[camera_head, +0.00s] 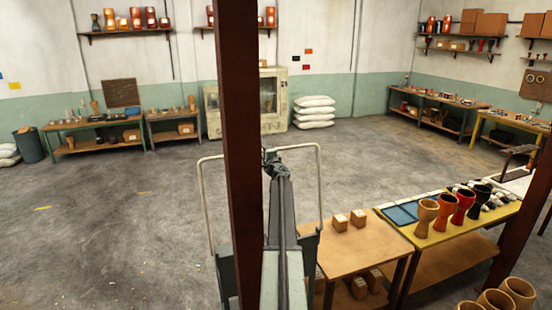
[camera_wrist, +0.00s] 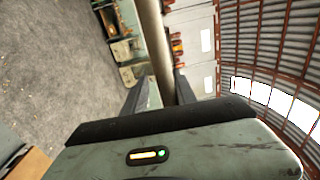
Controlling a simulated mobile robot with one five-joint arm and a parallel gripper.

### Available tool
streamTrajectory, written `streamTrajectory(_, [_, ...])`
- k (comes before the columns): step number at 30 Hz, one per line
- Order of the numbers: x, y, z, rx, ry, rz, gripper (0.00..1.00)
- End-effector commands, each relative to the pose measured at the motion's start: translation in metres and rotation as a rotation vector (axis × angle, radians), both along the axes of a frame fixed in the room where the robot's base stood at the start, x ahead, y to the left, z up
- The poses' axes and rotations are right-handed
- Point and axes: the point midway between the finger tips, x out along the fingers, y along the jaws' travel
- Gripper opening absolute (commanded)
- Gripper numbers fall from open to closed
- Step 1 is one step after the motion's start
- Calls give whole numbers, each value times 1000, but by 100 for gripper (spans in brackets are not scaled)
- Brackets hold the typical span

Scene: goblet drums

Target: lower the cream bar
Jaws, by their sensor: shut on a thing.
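The cream bar (camera_head: 296,147) is a tube bent like a hoop, in the middle of the head view. Its two sides stand up either side of my arm and its top runs across; part of the top is hidden behind a dark post. My gripper (camera_head: 270,156) is at the top of the hoop, at its middle. In the wrist view the bar (camera_wrist: 153,36) runs down from the top edge between the two dark fingers, and my gripper (camera_wrist: 163,80) is shut on it.
A dark red-brown post (camera_head: 238,100) stands close in front, left of my arm. A wooden table (camera_head: 350,257) with small blocks and a yellow table (camera_head: 462,230) with goblet drums stand to the right. The floor (camera_head: 120,215) on the left is clear.

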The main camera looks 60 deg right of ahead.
Motion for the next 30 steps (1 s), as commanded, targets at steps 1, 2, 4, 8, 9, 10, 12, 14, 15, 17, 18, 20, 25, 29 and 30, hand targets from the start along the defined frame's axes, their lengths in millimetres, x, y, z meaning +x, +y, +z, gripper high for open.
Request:
streamTrajectory(1, [17,-4,-10,-4,7,8,0])
streamTrajectory(2, [23,-5,-11,-4,7,10,0])
streamTrajectory(4, [33,-9,-14,-5,7,13,0])
streamTrajectory(8, [41,-15,-17,-4,8,13,0])
streamTrajectory(9, [42,-18,-17,-4,8,11,0])
streamTrajectory(10, [41,-19,-18,-5,9,10,0])
streamTrajectory(12, [39,-22,-18,-4,9,6,0])
streamTrajectory(14, [36,-25,-18,-3,9,1,0])
streamTrajectory(15, [35,-27,-18,-3,9,-1,0])
streamTrajectory(17, [32,-28,-18,-3,9,-5,0])
streamTrajectory(18, [31,-29,-18,-3,9,-6,0])
streamTrajectory(20, [30,-30,-18,-3,10,-8,0])
streamTrajectory(25, [30,-30,-17,-3,8,-9,38])
streamTrajectory(29, [32,-29,-16,-2,7,-4,38])
streamTrajectory(30, [33,-28,-16,-1,6,-3,38])
